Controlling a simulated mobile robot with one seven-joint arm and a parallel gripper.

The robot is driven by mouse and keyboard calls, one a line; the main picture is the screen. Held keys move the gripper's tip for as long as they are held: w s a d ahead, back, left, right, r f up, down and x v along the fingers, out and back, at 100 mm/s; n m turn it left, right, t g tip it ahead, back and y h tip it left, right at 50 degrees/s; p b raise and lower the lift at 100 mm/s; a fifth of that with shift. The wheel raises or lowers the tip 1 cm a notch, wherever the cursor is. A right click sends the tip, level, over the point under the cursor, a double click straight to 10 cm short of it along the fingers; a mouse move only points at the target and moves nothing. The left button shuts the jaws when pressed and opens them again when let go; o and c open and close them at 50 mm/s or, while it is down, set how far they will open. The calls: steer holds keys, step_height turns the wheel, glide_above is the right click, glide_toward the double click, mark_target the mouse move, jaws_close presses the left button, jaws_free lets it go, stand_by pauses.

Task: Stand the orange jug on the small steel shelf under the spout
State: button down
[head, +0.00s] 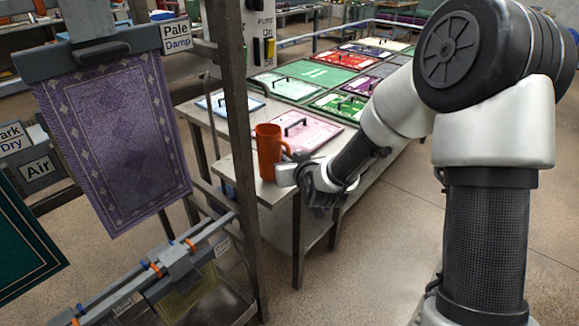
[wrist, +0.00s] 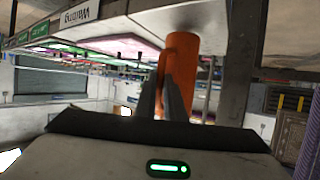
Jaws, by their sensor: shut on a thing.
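The orange jug (head: 267,150) is upright at the near end of the steel table, its handle to the right. It also shows behind the fingers in the wrist view (wrist: 183,48). My gripper (head: 287,168) reaches it from the right and is shut on it at the handle side; the fingers (wrist: 172,88) are close together in the wrist view. I cannot tell whether the jug's base touches the table. I cannot make out the small steel shelf or the spout in either view.
The steel table (head: 262,191) carries several coloured panels with black handles, including a pink one (head: 303,131). A steel post (head: 236,130) stands just left of the jug. A purple rug (head: 112,140) hangs further left. A pump switch panel (head: 262,32) is behind. Open floor lies right.

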steer(key=shift+f, duration=0.6)
steer(key=shift+f, duration=0.15)
steer(key=c, duration=1.8)
jaws_free()
steer(key=shift+c, duration=0.2)
steer(key=p+v, duration=0.1)
steer(key=v, duration=1.1)
steer(key=shift+p, duration=0.3)
